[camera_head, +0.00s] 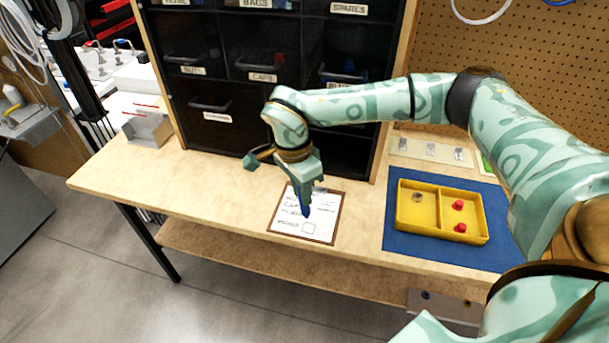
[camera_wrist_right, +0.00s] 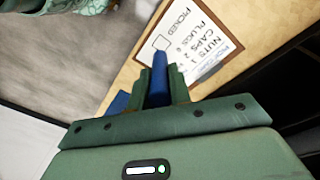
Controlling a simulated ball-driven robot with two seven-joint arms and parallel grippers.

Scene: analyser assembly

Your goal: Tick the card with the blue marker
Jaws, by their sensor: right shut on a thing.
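The card (camera_head: 320,228) lies on a brown clipboard at the front of the wooden bench. It bears handwritten-style lines and an empty-looking box beside the word "PICKED". It also shows in the right wrist view (camera_wrist_right: 205,65). My right gripper (camera_head: 304,187) is over the card, shut on the blue marker (camera_head: 305,209). The marker points down at the card. In the right wrist view the marker (camera_wrist_right: 159,72) stands between the fingers, its tip end close to the box; I cannot tell whether it touches the paper. My left gripper is not in view.
A yellow tray (camera_head: 417,224) with red caps and a small round part sits on a blue mat (camera_head: 397,246) to the right. A black drawer cabinet (camera_head: 228,102) stands behind the card.

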